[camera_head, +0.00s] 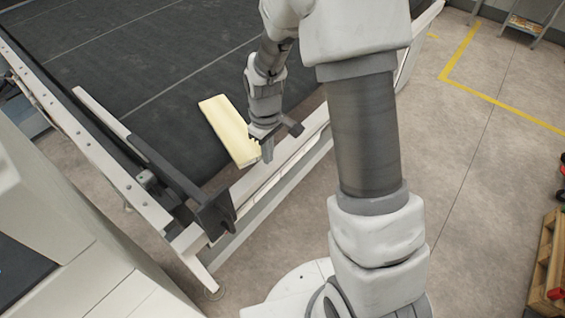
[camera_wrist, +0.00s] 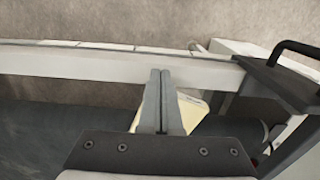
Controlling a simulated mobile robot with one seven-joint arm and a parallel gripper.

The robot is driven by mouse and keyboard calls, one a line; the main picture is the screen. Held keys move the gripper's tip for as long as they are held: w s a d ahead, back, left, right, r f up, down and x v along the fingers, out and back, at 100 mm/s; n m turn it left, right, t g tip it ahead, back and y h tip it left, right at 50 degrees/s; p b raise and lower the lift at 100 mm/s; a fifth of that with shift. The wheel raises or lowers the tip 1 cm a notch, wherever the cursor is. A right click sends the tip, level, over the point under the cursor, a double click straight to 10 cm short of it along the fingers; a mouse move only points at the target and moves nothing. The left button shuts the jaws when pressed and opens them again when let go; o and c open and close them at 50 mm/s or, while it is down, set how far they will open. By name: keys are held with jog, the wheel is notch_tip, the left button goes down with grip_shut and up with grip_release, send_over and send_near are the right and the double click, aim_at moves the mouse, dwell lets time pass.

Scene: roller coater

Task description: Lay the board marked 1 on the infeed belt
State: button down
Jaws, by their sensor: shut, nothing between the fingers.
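A pale yellow board (camera_head: 229,130) lies flat on the dark infeed belt (camera_head: 150,75), close to the belt's near side rail. I cannot read any mark on it in the head view. In the wrist view the board (camera_wrist: 190,112) shows partly, behind my gripper's fingers, which hide much of it. My gripper (camera_head: 267,150) is at the board's right edge, near its lower end, with fingers pointing down. In the wrist view my gripper's fingers (camera_wrist: 160,75) are together with nothing between them. I cannot tell whether they touch the board.
A light metal side rail (camera_head: 285,155) runs along the belt's near edge. A dark bar with an end bracket (camera_head: 213,214) crosses the belt's lower end. A wooden pallet (camera_head: 545,265) stands at far right. The floor between is clear, with a yellow line (camera_head: 500,103).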

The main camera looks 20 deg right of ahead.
aim_at(251, 145)
jog(key=w+a, duration=0.1)
jog(key=w, duration=0.1)
jog(key=w+a, duration=0.2)
jog(key=shift+w+a, duration=0.3)
jog(key=shift+w, duration=0.1)
jog(key=shift+s+d, duration=0.1)
